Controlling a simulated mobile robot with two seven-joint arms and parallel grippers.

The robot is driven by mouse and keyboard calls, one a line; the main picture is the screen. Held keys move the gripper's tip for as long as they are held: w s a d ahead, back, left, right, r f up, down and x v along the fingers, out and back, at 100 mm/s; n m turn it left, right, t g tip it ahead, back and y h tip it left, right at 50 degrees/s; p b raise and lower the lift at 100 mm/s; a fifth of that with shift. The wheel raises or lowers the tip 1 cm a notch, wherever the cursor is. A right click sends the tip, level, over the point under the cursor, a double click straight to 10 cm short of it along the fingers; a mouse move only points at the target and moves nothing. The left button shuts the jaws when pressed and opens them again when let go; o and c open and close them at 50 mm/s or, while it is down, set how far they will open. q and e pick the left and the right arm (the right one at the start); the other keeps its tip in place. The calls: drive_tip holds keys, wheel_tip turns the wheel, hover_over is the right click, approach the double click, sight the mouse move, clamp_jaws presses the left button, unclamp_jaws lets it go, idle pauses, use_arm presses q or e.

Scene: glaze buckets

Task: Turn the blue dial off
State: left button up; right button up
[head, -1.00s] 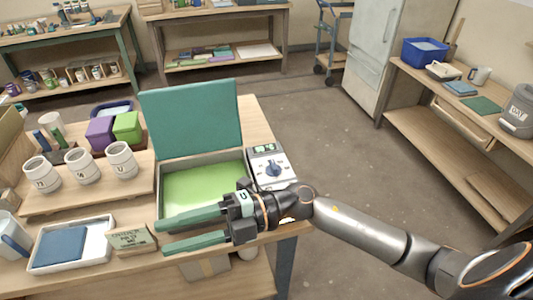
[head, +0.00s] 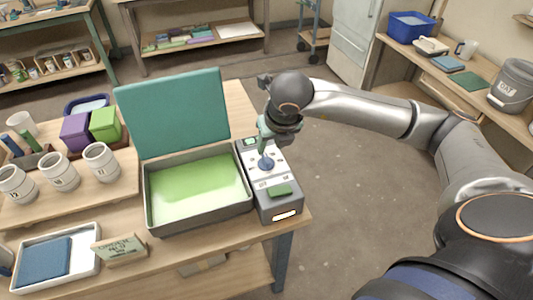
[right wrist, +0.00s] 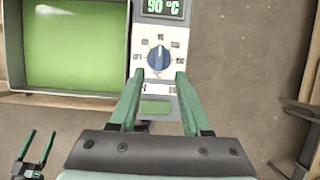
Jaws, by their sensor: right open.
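The blue dial (head: 266,163) sits on the white and grey control box (head: 284,206) at the right of the vat. In the right wrist view the dial (right wrist: 159,58) has a pale pointer mark facing roughly up, and a label at its left seems to read OFF. The display (right wrist: 163,6) reads 90 °C. My right gripper (head: 265,148) points down over the box. In the right wrist view its open, empty green fingers (right wrist: 159,76) lie either side of the dial's lower edge; contact cannot be told. My left gripper (right wrist: 37,146) shows at the lower left there, fingers apart.
The vat (head: 196,222) of green liquid stands left of the box with its teal lid (head: 172,112) raised. A green button (head: 279,191) is at the box's near end. White cups (head: 101,162) and a tray (head: 92,268) are farther left. The floor at right is clear.

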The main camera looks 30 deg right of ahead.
sight(266, 158)
drive_tip(key=x, duration=0.7)
drive_tip(key=shift+w+f+p, duration=0.1)
drive_tip(key=shift+f+p, duration=0.15)
drive_tip(key=shift+p, duration=0.05)
drive_tip(key=shift+c, duration=0.4)
clamp_jaws()
